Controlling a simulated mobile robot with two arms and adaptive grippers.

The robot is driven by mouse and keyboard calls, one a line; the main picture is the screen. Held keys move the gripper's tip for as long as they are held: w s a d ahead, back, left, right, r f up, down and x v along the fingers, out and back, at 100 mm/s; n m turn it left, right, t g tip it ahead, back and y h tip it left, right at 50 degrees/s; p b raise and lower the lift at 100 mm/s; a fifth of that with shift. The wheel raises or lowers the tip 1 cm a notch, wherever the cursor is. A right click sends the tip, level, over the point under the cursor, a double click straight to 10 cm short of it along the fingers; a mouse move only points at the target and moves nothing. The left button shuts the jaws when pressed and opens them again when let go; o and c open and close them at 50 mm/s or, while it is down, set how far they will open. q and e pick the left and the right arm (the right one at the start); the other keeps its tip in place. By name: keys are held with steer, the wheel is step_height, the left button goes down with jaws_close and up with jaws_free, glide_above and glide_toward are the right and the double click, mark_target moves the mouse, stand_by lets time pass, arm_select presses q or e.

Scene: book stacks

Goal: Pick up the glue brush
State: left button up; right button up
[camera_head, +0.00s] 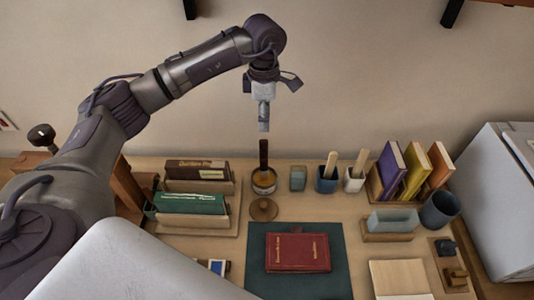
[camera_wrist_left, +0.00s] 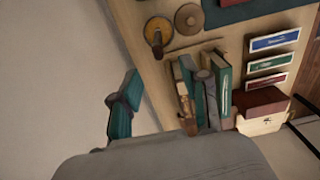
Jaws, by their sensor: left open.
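The glue brush (camera_head: 263,153) stands upright, its dark handle rising from a small round glue pot (camera_head: 264,184) at the back of the desk. Its bristle end is hidden in the pot. My left gripper (camera_head: 264,124) hangs above the handle, pointing down, open and empty. Its fingers overlap edge-on in the head view. In the left wrist view the pot (camera_wrist_left: 157,26) shows at the top, with the brush handle (camera_wrist_left: 157,43) seen against it. A teal-padded finger (camera_wrist_left: 122,112) shows at lower left there. My right gripper is in neither view.
A book rack (camera_head: 230,213) stands left of the pot. A round wooden lid (camera_head: 263,209) lies in front. A small block (camera_head: 298,178) and two cups with wooden handles (camera_head: 326,181) stand to the right. A red book (camera_head: 297,253) lies on a green mat (camera_head: 340,270).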

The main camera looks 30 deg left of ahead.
mark_target(263, 141)
arm_select(q)
step_height(263, 141, down, 4)
steer(key=shift+s+f+p, duration=0.1)
steer(key=shift+f+p, duration=0.1)
steer(key=shift+p, duration=0.25)
steer(key=shift+f, duration=0.55)
steer(key=f+p, duration=0.2)
steer(key=f, duration=0.1)
steer(key=f+p, duration=0.1)
steer(key=shift+w+a+f, duration=0.15)
steer(key=shift+w+a, duration=0.05)
steer(key=shift+a, duration=0.05)
steer(key=shift+w+f, duration=0.1)
steer(key=shift+f, duration=0.25)
jaws_close()
